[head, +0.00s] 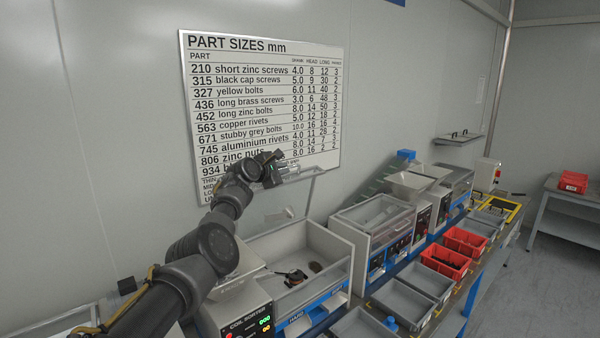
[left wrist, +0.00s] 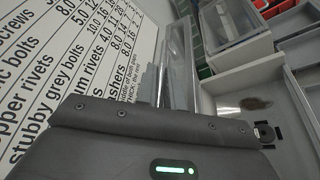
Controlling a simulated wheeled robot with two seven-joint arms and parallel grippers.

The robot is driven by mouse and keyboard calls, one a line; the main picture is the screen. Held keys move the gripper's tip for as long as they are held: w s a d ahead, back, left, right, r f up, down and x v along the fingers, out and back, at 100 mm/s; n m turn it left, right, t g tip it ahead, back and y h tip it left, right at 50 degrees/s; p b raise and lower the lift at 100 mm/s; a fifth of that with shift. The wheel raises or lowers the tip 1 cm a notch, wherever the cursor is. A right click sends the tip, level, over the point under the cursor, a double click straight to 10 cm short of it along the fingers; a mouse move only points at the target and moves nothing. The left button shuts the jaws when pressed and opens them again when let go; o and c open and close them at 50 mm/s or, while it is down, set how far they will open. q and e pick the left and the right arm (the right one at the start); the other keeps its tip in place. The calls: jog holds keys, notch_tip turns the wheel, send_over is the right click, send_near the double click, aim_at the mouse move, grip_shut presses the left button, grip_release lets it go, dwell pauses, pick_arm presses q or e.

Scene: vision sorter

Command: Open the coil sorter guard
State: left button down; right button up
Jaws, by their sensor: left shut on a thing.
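The coil sorter (head: 305,240) stands at the lower middle of the head view, with its labelled control panel (head: 248,323) at its front left. Its clear guard (head: 311,192) is raised and stands steeply above the open tray. My left gripper (head: 288,170) is at the guard's upper edge, shut on it; the small grip area is hard to make out. My right gripper is not in view.
A part sizes board (head: 262,100) hangs on the wall close behind my left gripper. Dark parts (head: 292,277) lie in the sorter tray. Another machine with a clear lid (head: 375,215) stands to the right. Red bins (head: 445,257) and grey bins (head: 405,300) line the bench front.

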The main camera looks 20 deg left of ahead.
pick_arm(q)
jog(key=shift+w+a+f, duration=0.1)
jog(key=shift+w+a, duration=0.05)
jog(key=shift+a, duration=0.3)
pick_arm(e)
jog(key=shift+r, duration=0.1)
pick_arm(q)
jog(key=shift+d, duration=0.1)
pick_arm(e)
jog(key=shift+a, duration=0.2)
pick_arm(q)
jog(key=c, duration=1.5)
grip_release()
jog(key=shift+w, duration=0.1)
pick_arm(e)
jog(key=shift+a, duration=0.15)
